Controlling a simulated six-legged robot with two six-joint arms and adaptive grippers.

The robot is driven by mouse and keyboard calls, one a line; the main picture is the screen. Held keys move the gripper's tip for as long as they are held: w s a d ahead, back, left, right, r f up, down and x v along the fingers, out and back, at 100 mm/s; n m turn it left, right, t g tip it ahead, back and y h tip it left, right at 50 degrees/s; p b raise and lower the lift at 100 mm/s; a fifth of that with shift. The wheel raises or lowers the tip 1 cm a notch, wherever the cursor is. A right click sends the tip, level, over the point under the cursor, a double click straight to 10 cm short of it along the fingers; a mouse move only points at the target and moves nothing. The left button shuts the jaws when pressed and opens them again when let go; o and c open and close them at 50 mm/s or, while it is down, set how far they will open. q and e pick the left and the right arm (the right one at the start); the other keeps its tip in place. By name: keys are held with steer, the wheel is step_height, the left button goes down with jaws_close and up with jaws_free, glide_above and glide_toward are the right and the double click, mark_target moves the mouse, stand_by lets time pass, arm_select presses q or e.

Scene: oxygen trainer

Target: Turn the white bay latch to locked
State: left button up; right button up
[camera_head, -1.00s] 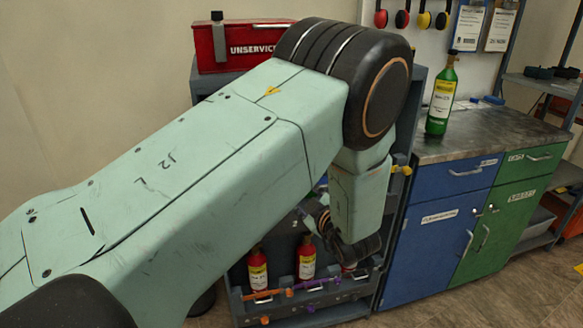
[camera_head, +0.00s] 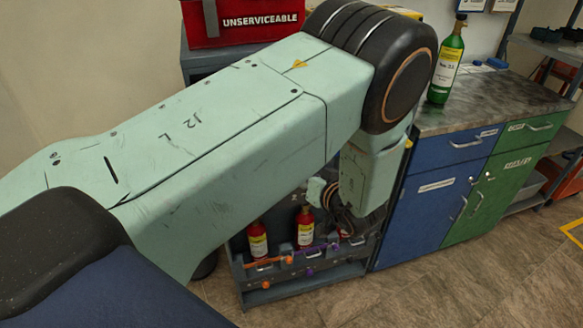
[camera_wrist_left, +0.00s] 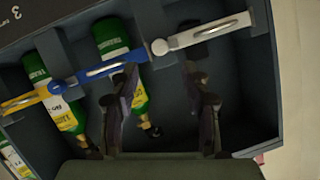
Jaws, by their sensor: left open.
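The white bay latch (camera_wrist_left: 205,36) shows in the left wrist view at the upper right of the rack. It is a bar slanting up to the right from its round pivot (camera_wrist_left: 160,47). My left gripper (camera_wrist_left: 158,72) is open, its dark fingers spread just below the latch and pivot. I cannot tell whether a finger touches the latch. The bay behind the latch is dark, and I see no clear bottle in it. In the head view, my left arm hides this latch and the gripper's fingers. My right gripper is not in view.
A blue latch (camera_wrist_left: 100,70) and a yellow latch (camera_wrist_left: 22,101) lie to the left, over green bottles (camera_wrist_left: 112,38). Lower in the rack are red bottles (camera_head: 257,240) with orange (camera_head: 272,262) and purple latches. A blue and green cabinet (camera_head: 425,215) stands at right.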

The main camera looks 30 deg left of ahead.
arm_select(q)
steer(key=x, duration=0.7)
steer(key=shift+b, duration=0.35)
steer(key=shift+f, duration=0.1)
steer(key=shift+a, duration=0.1)
jaws_close()
